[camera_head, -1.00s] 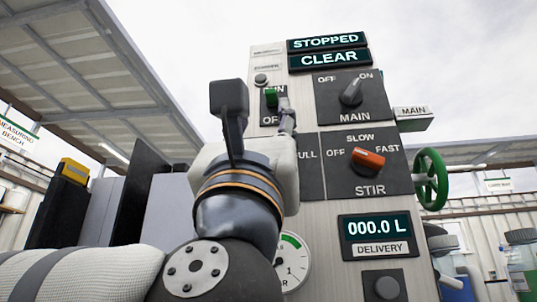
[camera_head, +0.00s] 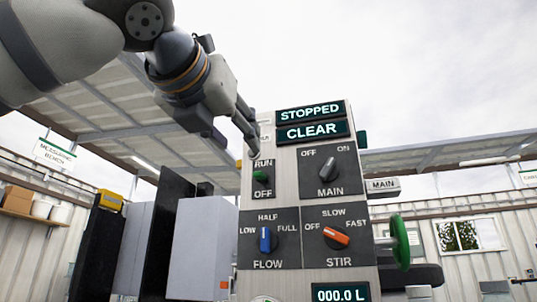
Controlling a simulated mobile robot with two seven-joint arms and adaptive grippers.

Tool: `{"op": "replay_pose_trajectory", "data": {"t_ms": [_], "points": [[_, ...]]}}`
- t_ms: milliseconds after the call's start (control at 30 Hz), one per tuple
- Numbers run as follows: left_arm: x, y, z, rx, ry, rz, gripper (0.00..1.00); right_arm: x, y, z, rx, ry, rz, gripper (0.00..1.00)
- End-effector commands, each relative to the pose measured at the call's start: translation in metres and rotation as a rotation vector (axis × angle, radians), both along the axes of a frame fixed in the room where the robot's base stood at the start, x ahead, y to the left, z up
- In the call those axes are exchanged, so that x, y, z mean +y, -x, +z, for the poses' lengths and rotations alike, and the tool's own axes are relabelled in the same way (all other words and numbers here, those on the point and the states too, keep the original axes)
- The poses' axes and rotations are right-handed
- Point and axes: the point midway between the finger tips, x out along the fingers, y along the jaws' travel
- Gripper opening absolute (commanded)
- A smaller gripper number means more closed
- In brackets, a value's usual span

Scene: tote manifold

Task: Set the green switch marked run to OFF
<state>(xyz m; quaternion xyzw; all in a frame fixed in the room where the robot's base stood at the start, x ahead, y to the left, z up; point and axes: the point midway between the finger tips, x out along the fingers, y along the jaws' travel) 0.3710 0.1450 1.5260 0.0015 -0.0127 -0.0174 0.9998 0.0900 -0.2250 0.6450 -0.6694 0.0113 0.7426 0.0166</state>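The green switch (camera_head: 258,176) sits on a dark plate at the upper left of the control panel (camera_head: 286,184). RUN is printed above it and OFF below it. Its lever is small and dark here, and I cannot tell which way it is set. My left gripper (camera_head: 253,149) comes in from the upper left. Its fingers look shut together and empty, with the tips just above the RUN label in the picture. I cannot tell whether they touch the panel. My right gripper is not in view.
The displays read STOPPED (camera_head: 309,112) and CLEAR (camera_head: 312,131). A grey MAIN knob (camera_head: 328,169), blue FLOW knob (camera_head: 265,239) and orange STIR knob (camera_head: 336,236) share the panel. A green handwheel (camera_head: 401,242) stands out at right. Grey boxes (camera_head: 202,248) stand at left.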

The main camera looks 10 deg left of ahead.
Motion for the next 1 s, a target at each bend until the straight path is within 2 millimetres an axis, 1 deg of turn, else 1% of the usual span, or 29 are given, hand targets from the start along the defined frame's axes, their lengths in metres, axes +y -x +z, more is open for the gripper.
{"op": "replay_pose_trajectory", "data": {"t_ms": [33, 100, 300, 400, 500, 633, 867, 967, 1000], "points": [[0.000, -0.014, -0.008, 0.019, 0.000, 0.001, 0.37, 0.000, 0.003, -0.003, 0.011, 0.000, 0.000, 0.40], [-0.001, -0.030, -0.011, 0.026, -0.001, 0.002, 0.37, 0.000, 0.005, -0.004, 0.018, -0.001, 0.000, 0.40], [-0.003, -0.083, -0.011, 0.024, -0.002, 0.004, 0.37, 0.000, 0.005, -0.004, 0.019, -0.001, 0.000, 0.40], [-0.004, -0.104, -0.010, 0.022, -0.002, 0.003, 0.37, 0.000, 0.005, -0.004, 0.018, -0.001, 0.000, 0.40], [-0.004, -0.119, -0.010, 0.021, 0.000, 0.001, 0.37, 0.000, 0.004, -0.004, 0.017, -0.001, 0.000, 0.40], [-0.005, -0.128, -0.010, 0.021, -0.001, 0.000, 0.37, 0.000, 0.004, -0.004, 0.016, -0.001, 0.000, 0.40], [-0.005, -0.129, -0.010, 0.020, -0.001, 0.000, 0.37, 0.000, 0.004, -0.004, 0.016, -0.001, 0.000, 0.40], [-0.005, -0.129, -0.010, 0.020, -0.001, 0.000, 0.16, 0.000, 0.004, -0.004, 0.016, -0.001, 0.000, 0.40], [-0.005, -0.129, -0.010, 0.020, -0.001, 0.000, 0.07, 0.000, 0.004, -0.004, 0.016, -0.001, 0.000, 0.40]]}}
